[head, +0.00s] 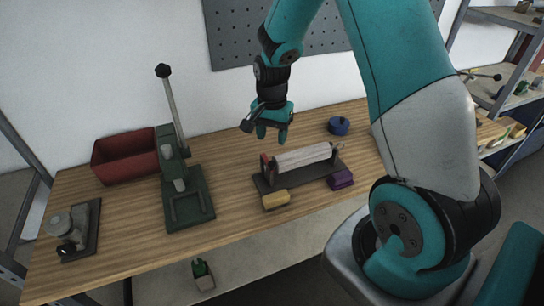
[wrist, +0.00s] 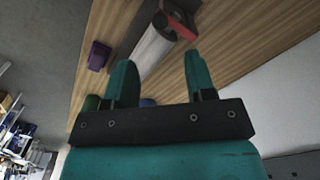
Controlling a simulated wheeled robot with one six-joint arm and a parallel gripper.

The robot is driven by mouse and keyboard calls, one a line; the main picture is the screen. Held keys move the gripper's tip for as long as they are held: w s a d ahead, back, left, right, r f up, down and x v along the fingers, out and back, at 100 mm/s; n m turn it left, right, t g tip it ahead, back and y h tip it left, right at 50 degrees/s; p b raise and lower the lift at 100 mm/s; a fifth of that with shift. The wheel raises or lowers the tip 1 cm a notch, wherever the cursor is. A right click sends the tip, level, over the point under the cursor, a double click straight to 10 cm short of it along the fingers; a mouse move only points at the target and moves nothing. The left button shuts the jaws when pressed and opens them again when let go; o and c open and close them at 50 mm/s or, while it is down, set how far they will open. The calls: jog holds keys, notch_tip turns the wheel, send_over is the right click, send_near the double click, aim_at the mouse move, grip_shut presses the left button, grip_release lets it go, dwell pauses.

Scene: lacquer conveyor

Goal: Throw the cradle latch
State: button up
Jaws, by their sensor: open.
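The cradle (head: 265,185) is a dark base on the wooden bench, with a pale grey roller (head: 303,158) lying across it. A red piece (head: 265,162) stands at the cradle's left end; I cannot tell for sure that it is the latch. In the wrist view the roller (wrist: 150,52) and a red bar (wrist: 181,28) by its dark end show beyond the fingers. My gripper (head: 272,136) is open and empty, pointing down above and behind the cradle's left end, apart from it. Its two teal fingers (wrist: 160,75) stand wide apart in the wrist view.
A yellow block (head: 276,199) and a purple block (head: 340,179) lie in front of the cradle. A blue round pot (head: 339,126) stands behind. To the left are a green lever press (head: 188,205), a red bin (head: 124,157) and a grey device (head: 75,228).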

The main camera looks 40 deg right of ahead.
aim_at(272, 163)
notch_tip(272, 163, down, 10)
jog(key=shift+r+p, duration=0.25)
jog(key=shift+p, duration=0.8)
jog(key=shift+c, duration=0.4)
grip_shut()
